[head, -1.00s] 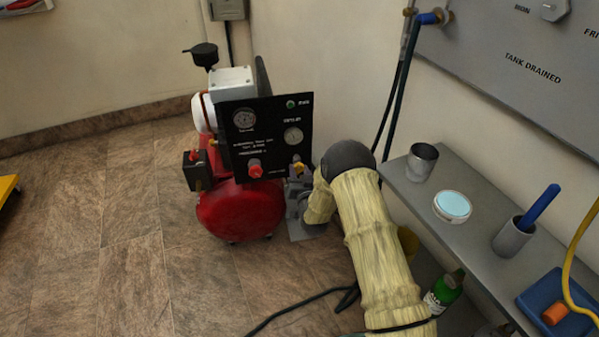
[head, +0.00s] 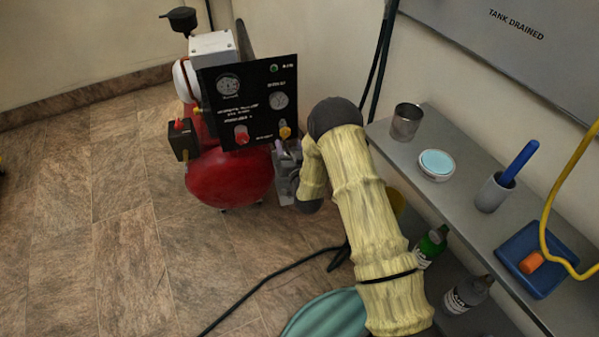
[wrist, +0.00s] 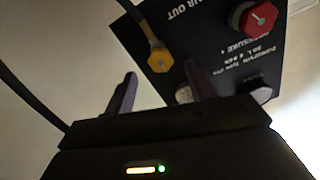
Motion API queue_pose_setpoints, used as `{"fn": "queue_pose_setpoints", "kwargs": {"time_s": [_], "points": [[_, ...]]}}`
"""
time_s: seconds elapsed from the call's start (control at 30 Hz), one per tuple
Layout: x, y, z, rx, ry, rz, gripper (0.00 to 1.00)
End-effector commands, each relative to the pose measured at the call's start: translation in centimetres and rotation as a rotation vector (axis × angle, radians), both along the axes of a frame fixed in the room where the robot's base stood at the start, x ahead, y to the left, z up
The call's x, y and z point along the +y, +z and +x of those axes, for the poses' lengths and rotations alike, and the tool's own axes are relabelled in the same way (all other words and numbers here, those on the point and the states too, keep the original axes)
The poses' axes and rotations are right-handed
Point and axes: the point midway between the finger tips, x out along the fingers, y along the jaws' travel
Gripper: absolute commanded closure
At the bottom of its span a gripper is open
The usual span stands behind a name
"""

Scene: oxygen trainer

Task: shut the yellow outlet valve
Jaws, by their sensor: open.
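The yellow outlet valve (head: 285,132) is a small knob at the lower right of the black gauge panel (head: 250,100), on the red compressor (head: 228,178). In the wrist view the yellow valve (wrist: 160,60) shows upside down below the words "AIR OUT", on the panel's edge. My gripper (wrist: 160,78) is open and empty. The valve appears just beyond its fingertips, between them in the picture; I see no contact. In the head view my gripper is partly visible just below the valve, mostly hidden by my arm's wrist.
A red pressure knob (head: 241,134) sits left of the valve on the same panel. A dark hose (wrist: 130,15) runs close to the valve in the wrist view. A grey shelf (head: 455,190) with a metal cup (head: 406,121) stands right of my arm.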

Motion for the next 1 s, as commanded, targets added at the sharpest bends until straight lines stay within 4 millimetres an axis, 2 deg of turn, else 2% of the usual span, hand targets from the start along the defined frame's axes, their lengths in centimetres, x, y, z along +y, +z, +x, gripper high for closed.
{"fn": "queue_pose_setpoints", "kwargs": {"time_s": [0.4,0.6,0.73,1.0], "points": [[-2.3,0.0,-8.1,0.006,0.001,-0.001,0.45],[-3.2,-0.1,-11.1,0.005,0.000,0.001,0.45],[-3.4,0.0,-11.9,0.003,0.001,0.001,0.45],[-3.4,0.0,-11.9,0.001,0.000,0.001,0.45]]}}
